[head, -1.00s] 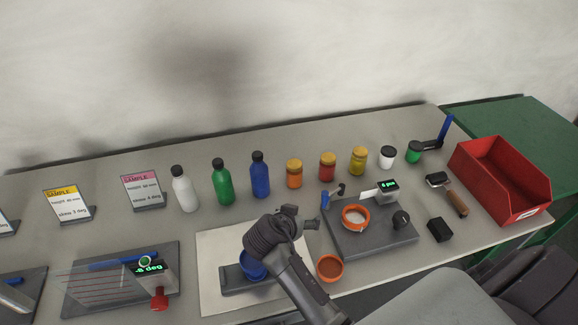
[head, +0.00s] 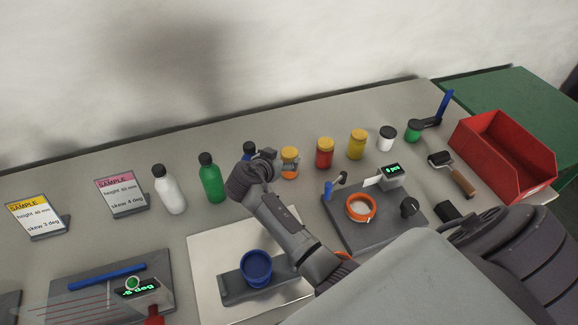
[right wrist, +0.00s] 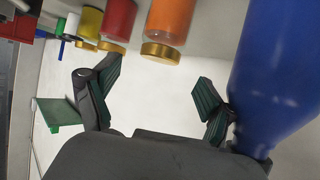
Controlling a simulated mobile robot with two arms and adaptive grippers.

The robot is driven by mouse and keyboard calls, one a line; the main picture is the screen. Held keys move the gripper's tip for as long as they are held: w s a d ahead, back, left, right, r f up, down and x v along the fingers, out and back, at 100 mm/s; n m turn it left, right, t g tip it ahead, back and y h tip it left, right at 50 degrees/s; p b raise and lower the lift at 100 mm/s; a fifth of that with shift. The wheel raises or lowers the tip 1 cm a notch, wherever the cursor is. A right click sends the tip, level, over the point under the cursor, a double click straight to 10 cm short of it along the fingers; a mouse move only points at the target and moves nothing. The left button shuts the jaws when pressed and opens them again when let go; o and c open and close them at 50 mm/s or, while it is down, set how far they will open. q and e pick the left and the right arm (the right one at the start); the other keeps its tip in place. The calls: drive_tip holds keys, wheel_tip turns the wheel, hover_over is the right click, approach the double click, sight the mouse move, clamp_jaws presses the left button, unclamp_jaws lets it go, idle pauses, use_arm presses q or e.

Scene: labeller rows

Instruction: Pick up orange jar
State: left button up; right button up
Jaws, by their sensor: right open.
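The orange jar (head: 290,173) has a gold lid and stands upright at the back of the table, between the blue bottle and the red jar. It also shows in the right wrist view (right wrist: 170,18), at the top, beyond the open fingers. My right gripper (head: 268,158) is just left of the jar in the head view and partly overlaps its edge. In the right wrist view my right gripper (right wrist: 155,98) is open with nothing between its fingers; its right finger is close to the blue bottle (right wrist: 280,80). I cannot tell whether they touch. My left gripper is not in view.
The red jar (head: 324,154) and yellow jar (head: 357,145) stand right of the orange jar. A green bottle (head: 211,180) stands left. A grey fixture with an orange ring (head: 360,208) lies in front, and a red bin (head: 500,160) stands at the right.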

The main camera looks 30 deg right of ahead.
sight(288, 153)
drive_tip(key=shift+b+x, duration=0.55)
drive_tip(key=shift+x, duration=0.4)
drive_tip(key=shift+b+x, duration=0.55)
drive_tip(key=shift+x, duration=0.65)
drive_tip(key=shift+w+d+f, duration=0.15)
drive_tip(key=shift+d+f, duration=0.05)
drive_tip(key=shift+f, duration=0.1)
drive_tip(key=shift+w+d, duration=0.1)
drive_tip(key=shift+r, duration=0.1)
drive_tip(key=c, duration=0.3)
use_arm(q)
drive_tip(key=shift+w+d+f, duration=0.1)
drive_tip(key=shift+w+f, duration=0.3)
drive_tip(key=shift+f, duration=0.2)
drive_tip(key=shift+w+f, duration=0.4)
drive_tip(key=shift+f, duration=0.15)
use_arm(e)
clamp_jaws()
